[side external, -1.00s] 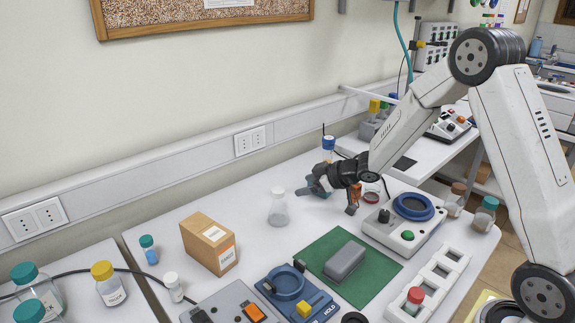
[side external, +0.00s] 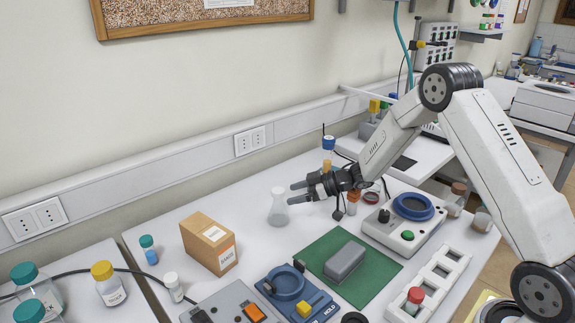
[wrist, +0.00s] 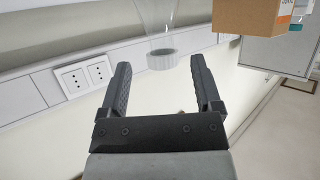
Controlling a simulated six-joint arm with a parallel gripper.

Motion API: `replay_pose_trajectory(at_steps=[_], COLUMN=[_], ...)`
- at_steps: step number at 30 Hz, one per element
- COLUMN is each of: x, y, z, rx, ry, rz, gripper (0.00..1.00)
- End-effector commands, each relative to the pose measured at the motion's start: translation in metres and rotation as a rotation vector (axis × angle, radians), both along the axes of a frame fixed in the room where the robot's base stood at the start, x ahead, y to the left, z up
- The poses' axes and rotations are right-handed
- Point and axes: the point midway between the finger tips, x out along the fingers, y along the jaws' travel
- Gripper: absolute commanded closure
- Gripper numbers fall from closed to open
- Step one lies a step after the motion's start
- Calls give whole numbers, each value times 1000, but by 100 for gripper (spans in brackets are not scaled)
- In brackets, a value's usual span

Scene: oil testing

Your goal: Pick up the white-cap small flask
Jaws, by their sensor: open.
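The white-cap small flask (side external: 278,212) is clear and conical and stands upright on the white bench. The wrist view also shows my gripper (wrist: 160,68) with both fingers apart. The fingertips are very near the flask; whether they touch it I cannot tell.
A cardboard box (side external: 209,244) stands left of the flask. A small white-capped bottle (side external: 173,288) and a teal-capped bottle (side external: 149,249) are farther left. A green mat (side external: 330,249) with a grey block (side external: 345,261) lies in front. An orange-toned bottle (side external: 327,168) stands behind my gripper.

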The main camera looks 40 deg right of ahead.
Motion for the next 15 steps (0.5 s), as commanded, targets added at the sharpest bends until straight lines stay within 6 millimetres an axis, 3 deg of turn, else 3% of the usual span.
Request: replay_pose_trajectory(at_steps=[15], x=[17], y=[17], z=[-11], rx=[0], ry=[1], rz=[2], gripper=[18])
